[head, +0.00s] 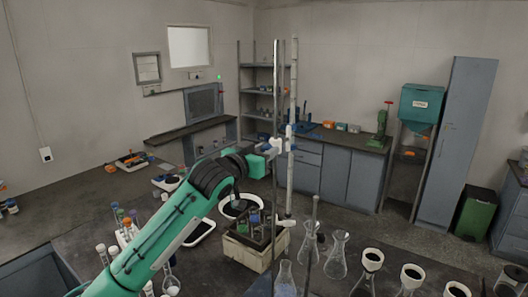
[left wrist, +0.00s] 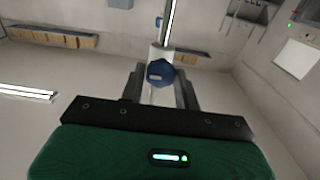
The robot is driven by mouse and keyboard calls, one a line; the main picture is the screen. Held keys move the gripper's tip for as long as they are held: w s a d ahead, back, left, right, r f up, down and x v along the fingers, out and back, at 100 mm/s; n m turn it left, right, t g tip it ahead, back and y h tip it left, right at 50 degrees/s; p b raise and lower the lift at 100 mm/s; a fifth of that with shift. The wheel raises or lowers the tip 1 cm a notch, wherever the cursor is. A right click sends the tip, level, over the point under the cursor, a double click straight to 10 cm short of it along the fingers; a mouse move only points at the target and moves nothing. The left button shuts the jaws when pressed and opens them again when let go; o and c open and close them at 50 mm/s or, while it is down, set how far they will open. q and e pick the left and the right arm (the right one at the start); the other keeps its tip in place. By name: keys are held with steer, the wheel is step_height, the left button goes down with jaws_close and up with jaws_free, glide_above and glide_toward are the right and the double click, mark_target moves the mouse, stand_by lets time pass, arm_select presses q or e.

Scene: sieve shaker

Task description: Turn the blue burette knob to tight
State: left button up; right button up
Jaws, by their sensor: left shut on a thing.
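The blue burette knob (left wrist: 159,73) sits between the fingers of my left gripper (left wrist: 161,88) in the left wrist view. The gripper is shut on it. In the head view my left gripper (head: 276,147) comes in from the left at mid-height on the burette (head: 293,85), a pale upright tube. The knob (head: 289,139) shows there only as a small blue patch, partly hidden by gripper and clamp. I cannot read the knob's angle. My right gripper is not in view.
A metal stand rod (head: 275,75) rises beside the burette. Below are a box of bottles (head: 245,255) and, to the right, several glass flasks (head: 337,255) and dark-topped containers (head: 411,277). The near bench is crowded.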

arm_select(q)
steer(key=m, duration=0.4)
steer(key=shift+b, duration=0.4)
steer(key=m, duration=0.4)
steer(key=shift+d+m, duration=0.1)
steer(key=shift+m, duration=0.2)
steer(key=m, duration=0.4)
steer(key=shift+s, duration=0.1)
steer(key=shift+f+m+p, duration=0.15)
steer(key=shift+m+p, duration=0.25)
steer(key=shift+m, duration=2.3)
